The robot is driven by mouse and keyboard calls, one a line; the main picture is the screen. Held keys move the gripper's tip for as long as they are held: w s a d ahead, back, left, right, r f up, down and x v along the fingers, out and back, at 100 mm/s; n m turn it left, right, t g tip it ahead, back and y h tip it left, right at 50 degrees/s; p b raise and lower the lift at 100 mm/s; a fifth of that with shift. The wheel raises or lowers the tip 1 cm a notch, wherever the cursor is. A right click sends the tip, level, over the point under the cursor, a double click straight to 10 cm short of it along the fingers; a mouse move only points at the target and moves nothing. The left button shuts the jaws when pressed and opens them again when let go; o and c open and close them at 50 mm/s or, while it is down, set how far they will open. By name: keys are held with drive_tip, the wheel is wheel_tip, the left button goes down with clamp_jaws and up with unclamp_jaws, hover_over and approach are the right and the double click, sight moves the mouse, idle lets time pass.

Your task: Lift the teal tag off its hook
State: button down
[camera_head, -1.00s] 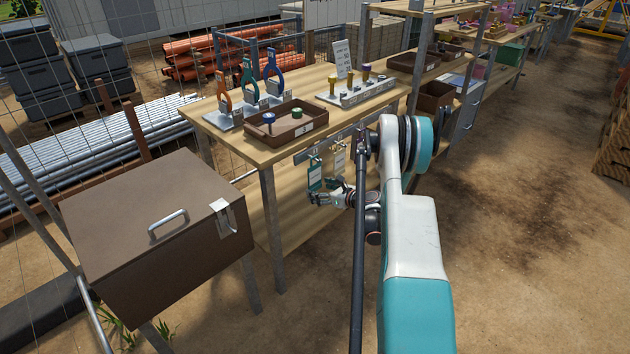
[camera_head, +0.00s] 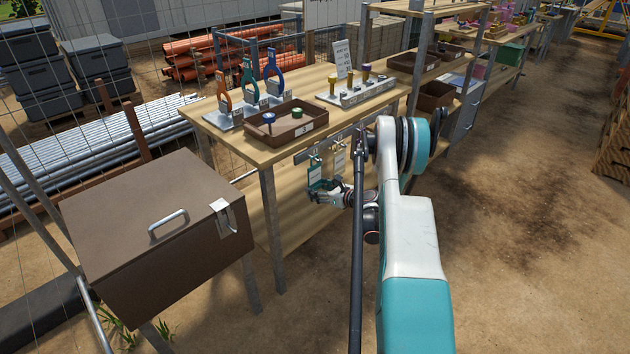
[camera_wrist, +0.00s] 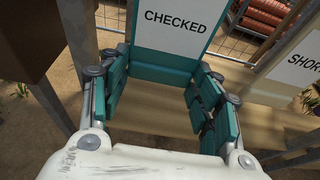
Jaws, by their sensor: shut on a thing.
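The teal tag (camera_head: 315,173) hangs below the front edge of the near wooden table, with a white label. In the wrist view the tag (camera_wrist: 160,73) shows its white panel reading "CHECKED" and its teal lower edge. My gripper (camera_head: 316,188) is at the tag's lower part. In the wrist view its teal-padded fingers (camera_wrist: 160,82) stand at the left and right sides of the tag's lower end, shut on it. The hook at the top is too small in the head view to tell how the tag sits on it.
A pale tag (camera_head: 340,160) hangs close to the right; its label (camera_wrist: 297,62) begins "SHOR". A brown box (camera_head: 150,240) stands at the left. The table (camera_head: 235,140) above bears a brown tray (camera_head: 290,132) and a tool stand. Open ground lies at the right.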

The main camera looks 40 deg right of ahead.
drive_tip(key=shift+r, duration=0.15)
drive_tip(key=shift+r, duration=0.65)
drive_tip(key=shift+s, duration=0.15)
drive_tip(key=s, duration=0.5)
drive_tip(key=shift+s+d, duration=0.25)
drive_tip(key=shift+s, duration=0.1)
drive_tip(key=c, duration=1.5)
unclamp_jaws()
clamp_jaws()
